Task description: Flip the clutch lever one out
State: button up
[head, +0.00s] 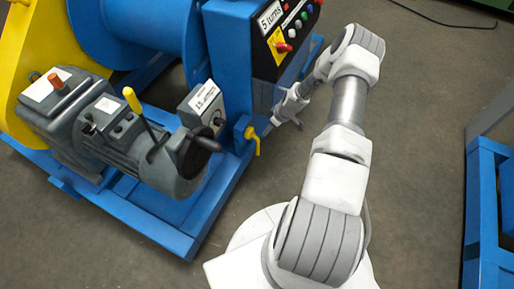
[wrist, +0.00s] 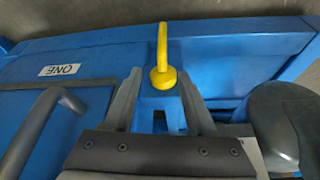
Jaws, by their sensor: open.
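The clutch lever one is a yellow lever with a rounded knob-like hub. In the head view the yellow lever (head: 252,138) sits low on the right side of the blue machine frame. My gripper (wrist: 160,84) is open, with one grey finger on each side of the lever's hub. I cannot tell whether either finger touches it. In the head view my gripper (head: 272,124) is small and close to the lever, at the frame's right side.
A control box (head: 285,40) with several buttons stands above the lever. In the wrist view a grey bent bar (wrist: 35,130) and a dark rounded part (wrist: 285,115) flank my gripper. Open floor (head: 425,120) lies right.

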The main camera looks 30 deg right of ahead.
aim_at(258, 147)
jog(key=b+x, duration=0.2)
jog(key=x, duration=0.4)
jog(key=s+b+x, duration=0.1)
jog(key=b+x, duration=0.1)
jog(key=x, duration=0.5)
jog(key=b+x, duration=0.3)
jog(key=x, duration=0.4)
jog(key=shift+s+d+f, duration=0.15)
jog(key=shift+s+f, duration=0.1)
jog(key=shift+f, duration=0.05)
jog(key=shift+c, duration=0.2)
grip_shut()
dwell(0.4)
